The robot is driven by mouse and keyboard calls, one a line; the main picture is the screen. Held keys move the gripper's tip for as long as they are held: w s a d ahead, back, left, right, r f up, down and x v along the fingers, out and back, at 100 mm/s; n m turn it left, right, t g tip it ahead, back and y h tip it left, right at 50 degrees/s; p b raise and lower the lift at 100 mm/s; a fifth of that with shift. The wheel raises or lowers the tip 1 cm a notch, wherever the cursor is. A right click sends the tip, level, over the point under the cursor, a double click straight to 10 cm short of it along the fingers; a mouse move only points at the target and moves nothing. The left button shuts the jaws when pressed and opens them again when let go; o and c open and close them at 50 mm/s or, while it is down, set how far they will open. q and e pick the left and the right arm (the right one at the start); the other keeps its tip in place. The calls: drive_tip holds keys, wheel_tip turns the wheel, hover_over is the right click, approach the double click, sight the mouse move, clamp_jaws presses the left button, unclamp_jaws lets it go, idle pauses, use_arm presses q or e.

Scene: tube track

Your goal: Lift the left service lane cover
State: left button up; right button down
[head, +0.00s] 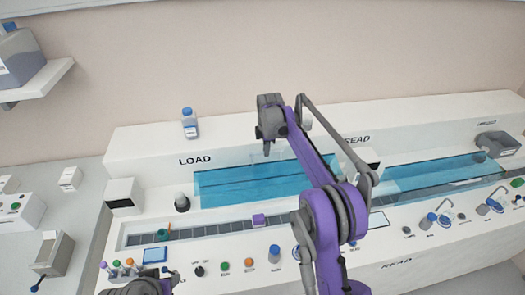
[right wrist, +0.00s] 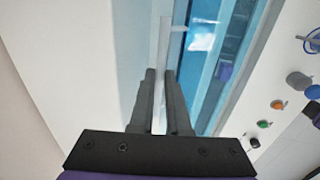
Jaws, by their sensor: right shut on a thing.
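The left service lane cover (head: 230,187) is a clear blue panel below the LOAD label on the white machine. My right gripper (head: 266,152) is above its back edge, coming down from above. In the right wrist view, the right gripper's dark fingers (right wrist: 160,75) are closed on a thin pale upright handle (right wrist: 164,45). The blue cover also shows beside the fingers in that view (right wrist: 200,75). My right arm hides the cover's right end in the head view. I cannot tell whether the cover is raised. My left gripper's fingers are not visible.
A second blue cover (head: 430,175) lies to the right. A track with a purple block (head: 258,220) and a teal ring (head: 163,235) runs in front. Knobs and buttons (head: 248,264) line the front panel. A blue-capped bottle (head: 190,124) stands on the back ledge.

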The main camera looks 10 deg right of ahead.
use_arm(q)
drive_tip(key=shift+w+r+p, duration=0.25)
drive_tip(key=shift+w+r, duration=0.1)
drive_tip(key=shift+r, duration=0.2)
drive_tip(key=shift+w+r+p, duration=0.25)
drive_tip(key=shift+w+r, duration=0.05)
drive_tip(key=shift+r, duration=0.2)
use_arm(e)
drive_tip(key=shift+w+f, duration=0.25)
drive_tip(key=shift+w, duration=0.65)
drive_tip(key=shift+w+f, duration=0.2)
drive_tip(key=shift+w, duration=0.65)
drive_tip(key=c, duration=1)
unclamp_jaws()
drive_tip(key=shift+o, duration=0.6)
drive_tip(key=shift+f, duration=0.1)
drive_tip(key=shift+s, duration=0.1)
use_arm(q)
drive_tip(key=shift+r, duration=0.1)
use_arm(e)
wheel_tip(320, 180, up, 10)
drive_tip(key=s, duration=0.2)
drive_tip(key=shift+r, duration=0.25)
